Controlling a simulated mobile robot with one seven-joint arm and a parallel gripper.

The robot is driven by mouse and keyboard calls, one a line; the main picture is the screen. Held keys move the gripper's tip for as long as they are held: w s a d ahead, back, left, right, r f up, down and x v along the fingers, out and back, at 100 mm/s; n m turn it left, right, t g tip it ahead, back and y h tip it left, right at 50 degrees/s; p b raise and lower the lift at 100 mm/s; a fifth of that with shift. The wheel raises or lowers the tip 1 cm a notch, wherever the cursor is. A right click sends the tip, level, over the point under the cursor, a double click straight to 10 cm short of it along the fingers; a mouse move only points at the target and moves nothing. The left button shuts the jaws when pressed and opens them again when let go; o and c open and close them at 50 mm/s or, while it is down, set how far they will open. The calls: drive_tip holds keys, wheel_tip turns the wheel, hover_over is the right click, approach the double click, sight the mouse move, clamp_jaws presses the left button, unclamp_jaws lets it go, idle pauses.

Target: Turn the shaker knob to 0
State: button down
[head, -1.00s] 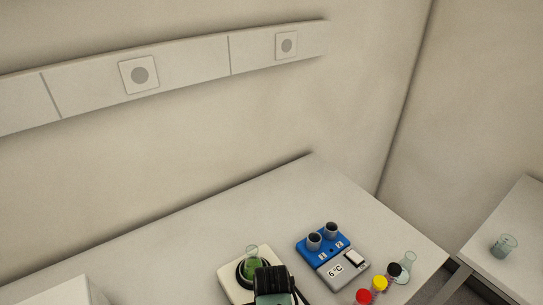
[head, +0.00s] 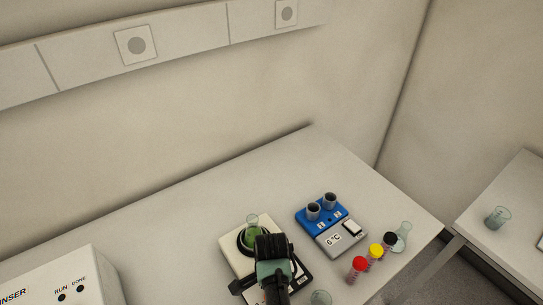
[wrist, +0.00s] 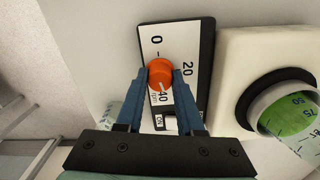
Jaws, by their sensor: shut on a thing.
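The shaker knob (wrist: 160,73) is orange, on a white and black panel (wrist: 185,30) marked 0, 20 and 40. A pale line on the knob points toward the 40 in the wrist view. My gripper (wrist: 160,78) has one blue finger on each side of the knob and is shut on it. The shaker's pale body (wrist: 232,60) stands to the right in the wrist view and bears a flask of green liquid (wrist: 296,116). In the head view my gripper (head: 273,265) hides the knob and part of the shaker (head: 232,258).
A blue and grey device (head: 323,212) reading 6 °C stands right of the shaker. Red (head: 359,265), yellow (head: 375,251) and black (head: 390,239) capped vials and a clear flask (head: 402,238) stand near the edge. A white box (head: 80,268) is at left.

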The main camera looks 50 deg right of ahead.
drive_tip(key=n+p, duration=0.1)
drive_tip(key=n, duration=0.3)
drive_tip(key=shift+n, duration=0.4)
drive_tip(key=n, duration=0.3)
drive_tip(key=shift+n+p, duration=0.3)
drive_tip(key=n, duration=0.4)
drive_tip(key=shift+p, duration=0.3)
drive_tip(key=n, duration=0.4)
drive_tip(key=shift+w, duration=0.1)
drive_tip(key=n, duration=0.3)
drive_tip(key=shift+n+p, duration=0.3)
drive_tip(key=shift+n, duration=0.1)
drive_tip(key=n, duration=0.4)
drive_tip(key=shift+n, duration=0.3)
drive_tip(key=n, duration=0.4)
drive_tip(key=shift+p, duration=0.3)
drive_tip(key=shift+n, duration=2.1)
